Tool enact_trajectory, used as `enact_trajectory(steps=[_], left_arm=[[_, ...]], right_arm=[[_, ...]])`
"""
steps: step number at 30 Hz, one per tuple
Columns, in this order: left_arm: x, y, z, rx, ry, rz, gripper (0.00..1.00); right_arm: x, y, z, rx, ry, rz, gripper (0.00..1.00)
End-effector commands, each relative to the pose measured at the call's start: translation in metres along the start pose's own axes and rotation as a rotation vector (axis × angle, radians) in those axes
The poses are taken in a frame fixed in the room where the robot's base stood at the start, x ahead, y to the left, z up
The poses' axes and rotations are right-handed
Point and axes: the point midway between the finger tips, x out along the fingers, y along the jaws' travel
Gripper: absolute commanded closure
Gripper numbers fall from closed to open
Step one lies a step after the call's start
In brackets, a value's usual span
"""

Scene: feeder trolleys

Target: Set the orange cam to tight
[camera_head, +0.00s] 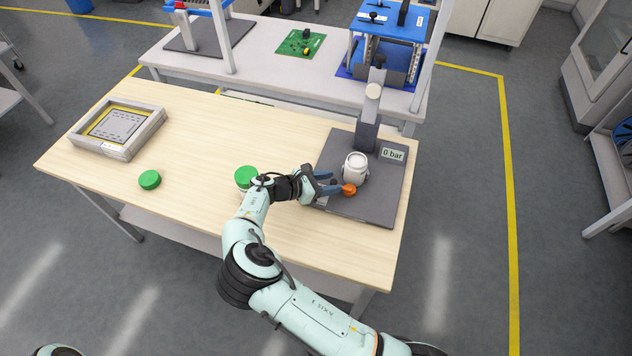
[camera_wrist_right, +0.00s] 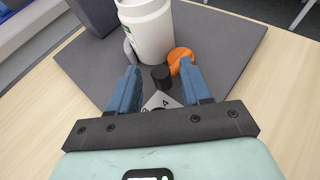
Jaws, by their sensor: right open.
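The orange cam (camera_head: 349,189) sits on the dark grey base plate (camera_head: 378,207), at the front of a white jar (camera_head: 355,167). In the right wrist view the orange cam (camera_wrist_right: 180,60) is beside the jar (camera_wrist_right: 148,32), just beyond the right-hand finger. My right gripper (camera_head: 328,182) is open, with its blue fingers low over the plate and pointing at the cam's area. In the wrist view a black knob (camera_wrist_right: 160,76) shows between the fingers, above a light plate with dark marks (camera_wrist_right: 160,101). I cannot tell whether a finger touches the cam. My left gripper is out of view.
A grey post (camera_head: 367,118) stands behind the jar, beside a display reading "0 bar" (camera_head: 392,154). A green-topped jar (camera_head: 245,175) is close to my right wrist. A green lid (camera_head: 149,180) and a grey framed tray (camera_head: 118,130) are farther left.

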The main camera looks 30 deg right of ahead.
Motion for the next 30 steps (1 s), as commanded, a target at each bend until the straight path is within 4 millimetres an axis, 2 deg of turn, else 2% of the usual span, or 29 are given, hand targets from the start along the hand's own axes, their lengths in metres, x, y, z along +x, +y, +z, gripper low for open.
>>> enact_trajectory(steps=[5, 12, 16, 21, 30], left_arm=[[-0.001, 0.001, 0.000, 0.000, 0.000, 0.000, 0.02], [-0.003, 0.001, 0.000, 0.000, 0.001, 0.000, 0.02], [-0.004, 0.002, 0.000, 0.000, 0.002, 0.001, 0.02], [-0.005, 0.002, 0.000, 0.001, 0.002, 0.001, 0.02], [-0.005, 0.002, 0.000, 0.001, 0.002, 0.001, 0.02]], right_arm=[[-0.031, 0.001, 0.000, 0.000, 0.003, 0.006, 0.52], [-0.086, 0.001, 0.001, 0.002, 0.004, 0.007, 0.52], [-0.109, 0.001, 0.001, 0.001, 0.002, 0.006, 0.52], [-0.125, 0.001, 0.001, 0.002, 0.001, 0.004, 0.52], [-0.129, 0.000, 0.001, 0.001, 0.000, 0.002, 0.52]])
